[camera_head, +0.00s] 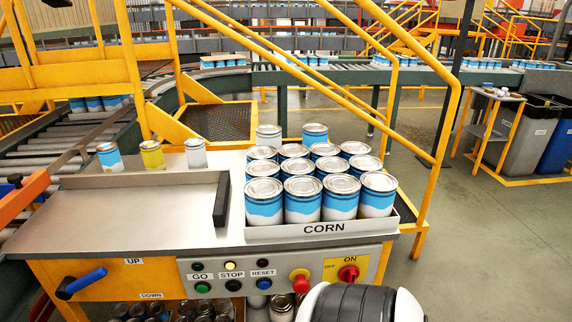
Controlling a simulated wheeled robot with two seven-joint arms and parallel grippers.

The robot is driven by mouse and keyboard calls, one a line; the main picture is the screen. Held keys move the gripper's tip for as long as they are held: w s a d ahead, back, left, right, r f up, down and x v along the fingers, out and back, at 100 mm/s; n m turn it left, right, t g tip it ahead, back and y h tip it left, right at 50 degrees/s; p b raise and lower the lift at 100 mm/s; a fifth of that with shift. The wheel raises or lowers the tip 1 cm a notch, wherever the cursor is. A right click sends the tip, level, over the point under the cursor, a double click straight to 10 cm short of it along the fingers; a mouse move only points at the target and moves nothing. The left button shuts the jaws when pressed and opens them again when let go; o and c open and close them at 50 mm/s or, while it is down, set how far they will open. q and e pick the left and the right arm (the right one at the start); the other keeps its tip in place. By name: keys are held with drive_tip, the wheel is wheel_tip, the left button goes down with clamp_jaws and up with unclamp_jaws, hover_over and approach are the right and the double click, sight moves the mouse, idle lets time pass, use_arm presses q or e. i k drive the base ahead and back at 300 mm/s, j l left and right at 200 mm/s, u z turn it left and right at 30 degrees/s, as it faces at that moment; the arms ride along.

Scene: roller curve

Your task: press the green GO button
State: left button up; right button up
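The green GO button (202,287) is on the grey control panel (284,271) at the front of the workbench, below the GO label. The black STOP button (233,285) and the blue RESET button (264,283) sit to its right. Above them are a dark green lamp, a lit yellow lamp (230,265) and a dark red lamp. Nothing covers the GO button. A rounded white and black part, likely of my own body, shows at the bottom edge right of the buttons. Neither gripper's fingers are in view.
A red mushroom button (300,280) and a red ON/OFF knob (348,273) are farther right on the panel. A blue-handled lever (82,283) is at left. A CORN tray (322,232) full of cans stands above the panel. Three cans stand at the bench's back left.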

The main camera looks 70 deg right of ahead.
sight(201, 288)
drive_tip(key=z, duration=2.15)
